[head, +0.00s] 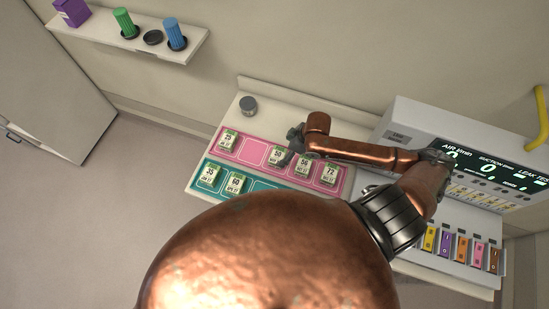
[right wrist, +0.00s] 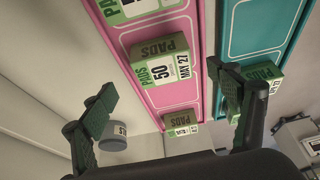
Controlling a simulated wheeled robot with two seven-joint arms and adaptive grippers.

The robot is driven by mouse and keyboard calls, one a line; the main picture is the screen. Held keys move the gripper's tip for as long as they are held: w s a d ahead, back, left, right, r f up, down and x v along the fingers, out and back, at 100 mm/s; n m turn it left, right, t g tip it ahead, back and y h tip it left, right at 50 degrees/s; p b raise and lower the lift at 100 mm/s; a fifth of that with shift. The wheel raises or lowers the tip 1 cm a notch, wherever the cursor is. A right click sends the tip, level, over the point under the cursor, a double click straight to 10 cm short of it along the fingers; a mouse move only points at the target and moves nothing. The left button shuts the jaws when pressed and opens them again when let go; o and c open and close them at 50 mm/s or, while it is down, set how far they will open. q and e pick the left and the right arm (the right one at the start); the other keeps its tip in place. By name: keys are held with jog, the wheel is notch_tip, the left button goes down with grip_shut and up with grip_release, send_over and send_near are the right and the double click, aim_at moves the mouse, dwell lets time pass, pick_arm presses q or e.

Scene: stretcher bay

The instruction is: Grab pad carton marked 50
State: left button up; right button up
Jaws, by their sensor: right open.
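The pad carton marked 50 (right wrist: 160,70), white and green with "MAY 27" on its side, stands on the pink strip (right wrist: 208,12) in the right wrist view. It also shows in the head view (head: 277,156), just left of my right gripper (head: 294,142). The right gripper is open, with its two fingers spread to either side of the carton's place in the wrist view. The carton appears beyond the fingertips; I cannot tell whether they touch it. My left gripper is not in view.
Cartons marked 56 (head: 303,166) and 72 (head: 329,175) stand right of the 50 on the pink strip. Two cartons, one marked 60 (head: 235,183), stand on the teal strip. A grey round container (head: 248,106) is behind. A display console (head: 470,165) stands at right.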

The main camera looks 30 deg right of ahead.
aim_at(278, 155)
jog(key=x, duration=0.2)
jog(key=p+x, duration=0.1)
jog(key=x, duration=0.3)
jog(key=shift+w+a, duration=0.1)
jog(key=shift+a, duration=0.3)
jog(key=shift+w+f, duration=0.15)
jog(key=shift+f, duration=0.35)
jog(key=shift+c, duration=0.5)
jog(key=c, duration=1.3)
